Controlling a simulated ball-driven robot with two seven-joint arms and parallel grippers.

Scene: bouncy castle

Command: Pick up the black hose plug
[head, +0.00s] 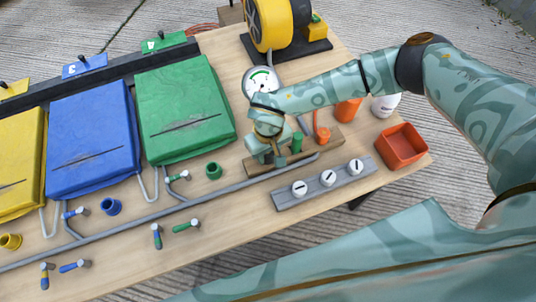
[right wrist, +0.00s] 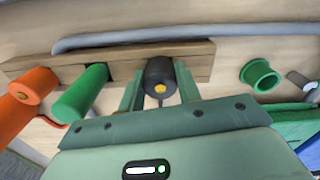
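The black hose plug (right wrist: 160,75) stands in a wooden rack (right wrist: 105,55) in the right wrist view, its yellow-centred end facing the camera. My right gripper (right wrist: 158,80) is at the plug, with one green finger on each side of it. The fingers look open, with a thin gap on the left; contact on the right is unclear. In the head view my right gripper (head: 266,153) reaches down at the left end of the rack (head: 324,150) and hides the black plug. My left gripper is not in view.
A green plug (head: 297,142) and an orange plug (head: 323,135) stand close beside the gripper in the same rack. A grey strip with white knobs (head: 328,180) lies in front. An orange bin (head: 401,147) is to the right, a gauge (head: 262,82) behind.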

